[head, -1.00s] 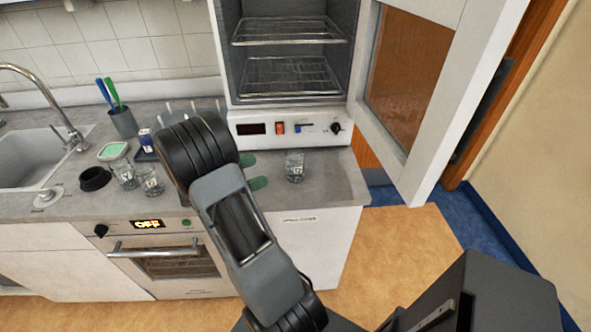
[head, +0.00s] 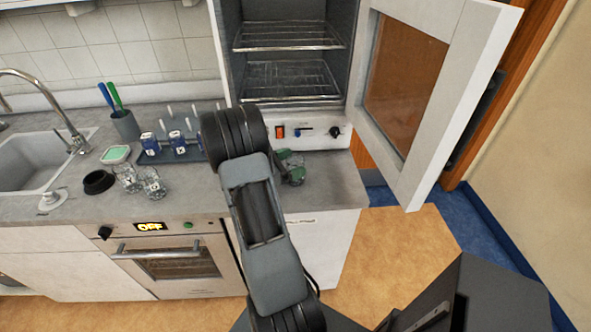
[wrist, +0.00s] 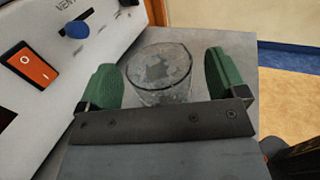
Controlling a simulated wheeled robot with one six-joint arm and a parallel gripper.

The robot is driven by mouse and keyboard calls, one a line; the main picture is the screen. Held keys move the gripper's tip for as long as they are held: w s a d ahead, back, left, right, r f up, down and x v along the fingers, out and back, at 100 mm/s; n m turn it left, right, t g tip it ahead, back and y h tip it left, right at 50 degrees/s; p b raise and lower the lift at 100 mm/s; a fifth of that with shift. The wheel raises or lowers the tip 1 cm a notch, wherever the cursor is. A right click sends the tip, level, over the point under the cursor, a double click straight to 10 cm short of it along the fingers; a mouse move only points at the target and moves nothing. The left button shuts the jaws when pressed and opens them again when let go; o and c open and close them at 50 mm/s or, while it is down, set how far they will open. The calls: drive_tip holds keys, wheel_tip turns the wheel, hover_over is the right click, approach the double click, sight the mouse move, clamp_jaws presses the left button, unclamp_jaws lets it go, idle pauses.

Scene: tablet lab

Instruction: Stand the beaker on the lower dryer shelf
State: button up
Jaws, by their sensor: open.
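A clear glass beaker (wrist: 160,72) stands upright on the grey worktop in front of the dryer, between the two green fingers of my gripper (wrist: 163,80) in the wrist view. The fingers are open, with a gap visible on the right; on the left I cannot tell whether finger and glass touch. In the head view my gripper (head: 292,167) is at the beaker, which is mostly hidden there. The dryer's door (head: 440,90) stands open. Its lower shelf (head: 290,80) is an empty wire rack below the upper rack (head: 288,36).
The dryer's control panel (head: 320,132) rises close behind the gripper. Two other beakers (head: 152,183) stand on the worktop left, near a black ring (head: 97,181) and a dark tray with blue-labelled items (head: 165,155). The worktop's right edge is near the gripper.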

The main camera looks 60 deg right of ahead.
drive_tip(key=shift+s+d, duration=0.35)
drive_tip(key=shift+d, duration=0.2)
drive_tip(key=c, duration=1.1)
